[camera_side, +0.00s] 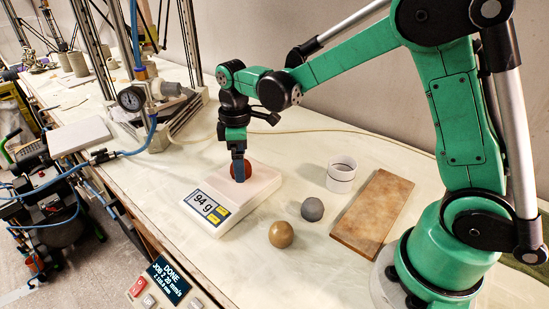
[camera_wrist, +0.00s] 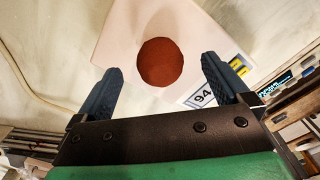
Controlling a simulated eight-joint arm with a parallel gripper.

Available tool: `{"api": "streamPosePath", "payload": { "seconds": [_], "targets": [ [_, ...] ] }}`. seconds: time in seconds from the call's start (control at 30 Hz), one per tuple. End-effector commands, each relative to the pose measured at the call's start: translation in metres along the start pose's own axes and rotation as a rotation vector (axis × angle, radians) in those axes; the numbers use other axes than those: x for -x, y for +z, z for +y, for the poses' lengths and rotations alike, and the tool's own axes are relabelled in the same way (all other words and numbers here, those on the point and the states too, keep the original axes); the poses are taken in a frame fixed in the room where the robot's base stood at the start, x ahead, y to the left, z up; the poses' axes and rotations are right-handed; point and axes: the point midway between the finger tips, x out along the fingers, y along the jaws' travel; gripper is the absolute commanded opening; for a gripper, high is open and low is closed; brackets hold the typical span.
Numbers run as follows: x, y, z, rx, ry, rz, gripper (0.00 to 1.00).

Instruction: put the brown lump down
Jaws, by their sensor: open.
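A reddish-brown lump (camera_side: 247,171) sits on the white plate of a scale (camera_side: 263,183); in the wrist view the lump (camera_wrist: 160,62) shows whole and round. My gripper (camera_side: 238,178) is at the lump, one finger partly covering it in the side view. In the wrist view my gripper (camera_wrist: 161,68) is open, with its blue fingers on either side of the lump and a visible gap on each side. The scale's display reads 94 g. A tan-brown ball (camera_side: 281,234) lies on the table in front of the scale.
A grey ball (camera_side: 312,209), a white cup-like ring (camera_side: 341,175) and a brown board (camera_side: 372,212) lie right of the scale. A dial gauge stand (camera_side: 133,99) stands behind left. A panel (camera_side: 166,281) at the front edge reads DONE. Bare table lies between the scale and the ring.

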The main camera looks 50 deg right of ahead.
Motion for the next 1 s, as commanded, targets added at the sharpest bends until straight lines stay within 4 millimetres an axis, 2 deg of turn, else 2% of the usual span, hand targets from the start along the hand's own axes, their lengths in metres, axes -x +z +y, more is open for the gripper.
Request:
{"api": "streamPosePath", "payload": {
  "seconds": [0.2, 0.47, 0.57, 0.8, 0.87, 1.0],
  "targets": [
    [-0.02, 0.0, 0.0, -0.001, 0.001, 0.001, 0.96],
    [-0.022, 0.0, 0.0, -0.002, 0.001, 0.002, 0.96],
    [-0.022, 0.0, 0.0, -0.002, 0.001, 0.002, 0.73],
    [-0.022, 0.0, 0.0, -0.002, 0.001, 0.002, 0.05],
    [-0.022, 0.0, 0.0, -0.002, 0.001, 0.002, 0.0],
    [-0.022, 0.0, 0.0, -0.002, 0.001, 0.002, 0.0]
  ]
}}
